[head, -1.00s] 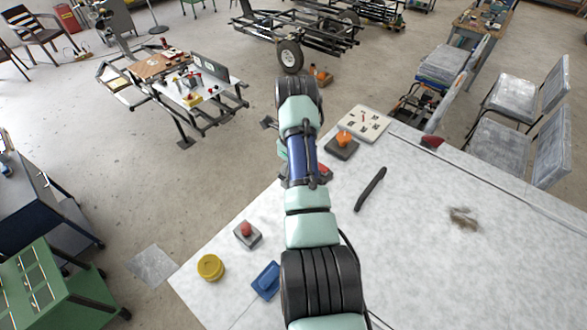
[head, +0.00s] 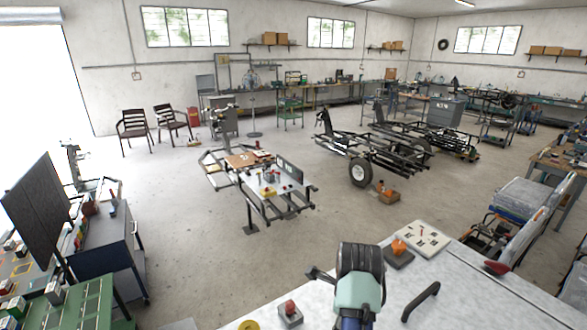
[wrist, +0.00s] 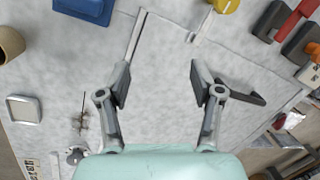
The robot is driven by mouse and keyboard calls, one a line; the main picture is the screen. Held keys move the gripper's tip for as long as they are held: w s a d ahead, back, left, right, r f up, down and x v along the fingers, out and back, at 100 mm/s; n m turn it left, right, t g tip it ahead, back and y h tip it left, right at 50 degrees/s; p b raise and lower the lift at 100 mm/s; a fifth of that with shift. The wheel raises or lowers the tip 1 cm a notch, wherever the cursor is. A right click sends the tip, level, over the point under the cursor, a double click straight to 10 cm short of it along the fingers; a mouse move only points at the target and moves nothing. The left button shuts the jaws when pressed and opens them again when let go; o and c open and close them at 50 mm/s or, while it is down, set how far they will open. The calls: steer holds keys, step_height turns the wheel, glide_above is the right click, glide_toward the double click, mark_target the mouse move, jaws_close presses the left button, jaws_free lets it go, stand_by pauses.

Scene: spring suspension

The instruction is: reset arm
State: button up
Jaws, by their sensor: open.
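My arm (head: 357,290) rises from the bottom of the head view over the white table. In the wrist view my gripper (wrist: 160,82) is open, with its two dark fingers wide apart and nothing between them. The bare pale tabletop (wrist: 160,120) shows between and beyond the fingers. In the head view the fingers are mostly hidden by the arm.
The table holds a black handle (head: 421,300), an orange knob on a dark base (head: 398,252), a white marked plate (head: 420,238) and a red-button block (head: 290,315). A blue block (wrist: 85,8) lies at the wrist view's top. A wheeled frame (head: 365,155) stands beyond.

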steer(key=s+a+r+n+t+p, duration=0.1)
steer(key=s+a+r+n+t, duration=0.3)
steer(key=s+n, duration=0.5)
steer(key=s+a+r+n+t+p, duration=0.1)
steer(key=s+a+r+n+t, duration=0.3)
steer(key=n, duration=1.1)
steer(key=s+a+t, duration=0.2)
steer(key=s+a, duration=0.2)
steer(key=s, duration=0.2)
steer(key=shift+r, duration=0.15)
